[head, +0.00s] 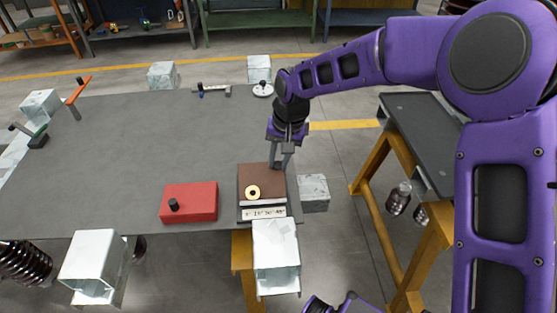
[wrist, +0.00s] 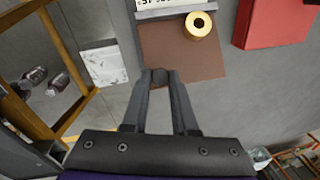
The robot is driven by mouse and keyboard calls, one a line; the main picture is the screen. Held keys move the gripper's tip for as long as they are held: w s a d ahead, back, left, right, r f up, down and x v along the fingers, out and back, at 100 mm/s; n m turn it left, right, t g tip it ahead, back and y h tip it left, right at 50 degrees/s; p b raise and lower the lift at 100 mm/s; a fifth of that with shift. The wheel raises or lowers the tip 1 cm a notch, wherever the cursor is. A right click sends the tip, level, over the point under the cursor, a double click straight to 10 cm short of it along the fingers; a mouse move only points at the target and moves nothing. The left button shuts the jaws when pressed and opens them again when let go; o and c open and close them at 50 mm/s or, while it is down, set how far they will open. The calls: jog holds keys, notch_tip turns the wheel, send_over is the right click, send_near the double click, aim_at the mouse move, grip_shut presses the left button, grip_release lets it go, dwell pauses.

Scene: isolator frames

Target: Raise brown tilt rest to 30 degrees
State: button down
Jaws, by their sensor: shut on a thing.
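The brown tilt rest (head: 259,176) sits at the front right edge of the grey table, with a brass ring (head: 253,192) on its plate. A white scale marked 15, 30, 45 (head: 264,213) runs along its near side. My gripper (head: 280,164) is at the far edge of the brown plate, pointing down. In the wrist view, the fingertips (wrist: 160,76) are closed on a small dark knob at the edge of the brown plate (wrist: 200,66). The fingers hide part of the knob. I cannot tell the plate's exact angle.
A red block with a black knob (head: 189,202) lies left of the rest. Metal-look blocks stand at the table edges, one just right of the rest (head: 314,192). A side bench (head: 425,130) stands to the right. The middle of the grey table (head: 150,140) is clear.

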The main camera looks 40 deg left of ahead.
jog(key=c, duration=0.7)
grip_release()
jog(key=d+r, duration=0.1)
jog(key=r, duration=0.4)
jog(key=r+p, duration=0.1)
jog(key=r, duration=0.5)
jog(key=d+r, duration=0.1)
jog(key=r, duration=0.5)
jog(key=shift+w+d+r+p, duration=0.15)
jog(key=shift+w+d+p, duration=0.2)
jog(key=shift+p, duration=0.05)
jog(key=shift+c, duration=0.3)
